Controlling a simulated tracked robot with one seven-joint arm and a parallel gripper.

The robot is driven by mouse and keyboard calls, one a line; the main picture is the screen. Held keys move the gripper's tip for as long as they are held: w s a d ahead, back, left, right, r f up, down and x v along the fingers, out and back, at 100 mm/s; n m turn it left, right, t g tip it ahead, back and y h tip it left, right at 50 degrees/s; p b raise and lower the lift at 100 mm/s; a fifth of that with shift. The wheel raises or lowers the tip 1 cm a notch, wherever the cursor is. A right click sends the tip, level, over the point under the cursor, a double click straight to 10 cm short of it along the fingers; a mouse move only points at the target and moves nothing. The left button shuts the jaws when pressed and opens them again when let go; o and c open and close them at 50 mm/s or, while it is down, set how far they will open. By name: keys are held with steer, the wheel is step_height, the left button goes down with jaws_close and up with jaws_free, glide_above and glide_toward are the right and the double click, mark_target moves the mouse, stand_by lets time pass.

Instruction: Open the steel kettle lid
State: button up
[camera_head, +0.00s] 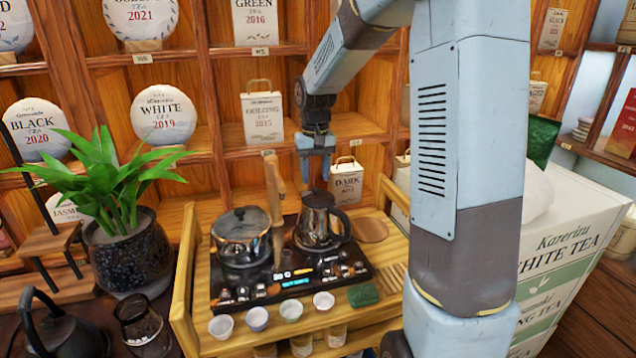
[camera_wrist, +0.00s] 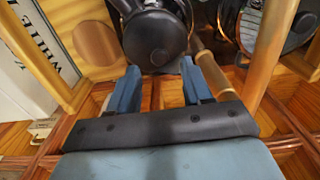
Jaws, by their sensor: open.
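The steel kettle (camera_head: 317,230) stands upright on the black stove panel, with a dark handle on its right side. Its lid (camera_head: 315,200) sits on top and looks closed. In the wrist view the dark round lid (camera_wrist: 152,30) is at the top centre, with a small knob near its lower edge. My gripper (camera_head: 316,168) hangs just above and behind the kettle, apart from it. In the wrist view my gripper (camera_wrist: 160,82) is open and empty, its blue fingertips pointing at the kettle.
A glass pot (camera_head: 242,240) stands left of the kettle. A wooden rail and handle (camera_head: 275,195) rise close by the gripper. Several small cups (camera_head: 258,318) line the tray's front. Shelves with tea boxes (camera_head: 262,118) stand close behind. A potted plant (camera_head: 125,235) is at left.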

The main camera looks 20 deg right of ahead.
mark_target(315, 188)
steer(key=shift+f, duration=1.6)
steer(key=shift+c, duration=0.2)
jaws_close()
